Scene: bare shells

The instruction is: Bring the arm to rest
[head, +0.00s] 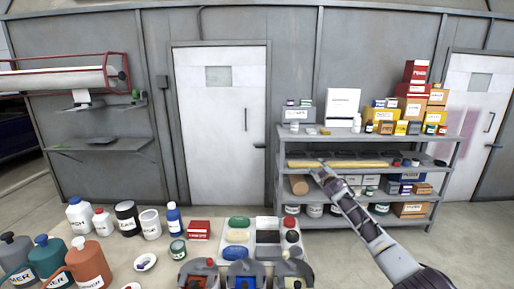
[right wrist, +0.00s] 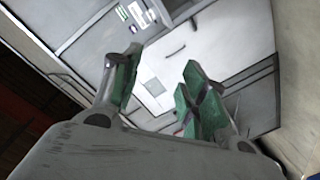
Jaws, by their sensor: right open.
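My right arm comes in from the lower right in the head view, and its gripper (head: 322,174) is raised in front of the shelf rack. In the right wrist view my right gripper (right wrist: 160,95) shows two green-padded fingers spread apart. Nothing is between them; the white door and grey wall show behind. My left gripper is not in the head view.
A table (head: 212,253) at the bottom holds bottles, tubs, a red box (head: 198,230) and a tray (head: 268,224) of coloured items. Behind stands a loaded grey shelf rack (head: 362,224). A white door (head: 222,130) is left of it. Floor between table and wall looks clear.

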